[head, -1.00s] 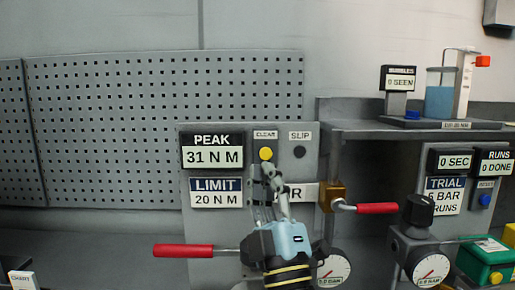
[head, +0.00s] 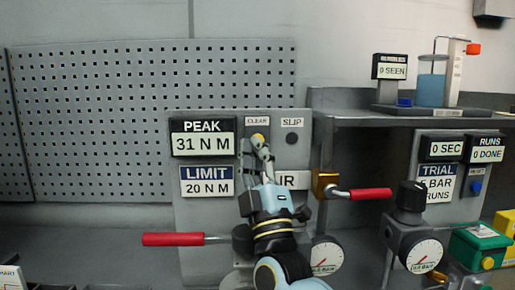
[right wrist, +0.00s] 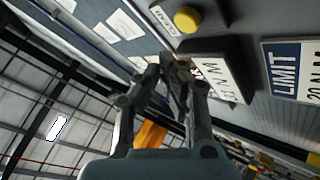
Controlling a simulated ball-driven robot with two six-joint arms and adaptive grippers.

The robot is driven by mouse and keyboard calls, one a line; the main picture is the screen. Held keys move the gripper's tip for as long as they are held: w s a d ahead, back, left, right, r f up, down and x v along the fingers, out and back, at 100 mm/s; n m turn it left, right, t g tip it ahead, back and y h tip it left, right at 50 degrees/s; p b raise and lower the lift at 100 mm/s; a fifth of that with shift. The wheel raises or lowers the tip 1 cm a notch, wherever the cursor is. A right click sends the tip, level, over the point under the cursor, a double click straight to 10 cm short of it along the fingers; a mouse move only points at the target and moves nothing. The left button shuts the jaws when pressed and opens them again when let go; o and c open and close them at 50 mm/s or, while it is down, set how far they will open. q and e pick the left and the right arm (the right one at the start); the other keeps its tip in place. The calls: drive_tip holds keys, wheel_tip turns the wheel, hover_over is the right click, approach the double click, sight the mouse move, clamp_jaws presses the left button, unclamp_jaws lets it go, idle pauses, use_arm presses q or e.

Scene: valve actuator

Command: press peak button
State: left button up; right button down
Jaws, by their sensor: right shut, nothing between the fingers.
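The yellow button (head: 257,138) sits under the CLEAR label (head: 257,121) on the grey panel, right of the PEAK display (head: 203,138) reading 31 N M. My right gripper (head: 260,147) is shut and empty, with its fingertips in front of the button and partly covering it. In the right wrist view the yellow button (right wrist: 187,18) shows clear above the shut fingertips (right wrist: 174,66). I cannot tell from the head view whether they touch. My left gripper is not in view.
A dark SLIP lamp (head: 292,138) is right of the button. The LIMIT plate (head: 207,181) is below the PEAK display. A red-handled lever (head: 173,239) sticks out lower left, and another red handle (head: 371,194) is at right. A shelf (head: 410,118) juts out at right.

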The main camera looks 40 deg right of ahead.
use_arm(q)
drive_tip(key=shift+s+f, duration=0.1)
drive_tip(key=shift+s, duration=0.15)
use_arm(e)
drive_tip(key=shift+w+d, duration=0.3)
drive_tip(key=shift+w, duration=0.2)
drive_tip(key=shift+w+d, duration=0.3)
drive_tip(key=shift+w, duration=0.2)
drive_tip(key=shift+w+d, duration=0.1)
idle(0.5)
drive_tip(key=shift+w+d, duration=0.15)
drive_tip(key=shift+w, duration=0.1)
drive_tip(key=shift+w+d, duration=0.1)
drive_tip(key=shift+w, duration=0.1)
idle(0.5)
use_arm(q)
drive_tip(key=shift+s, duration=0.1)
use_arm(e)
drive_tip(key=shift+w+d+r, duration=0.15)
drive_tip(key=shift+d+r, duration=0.15)
idle(1.0)
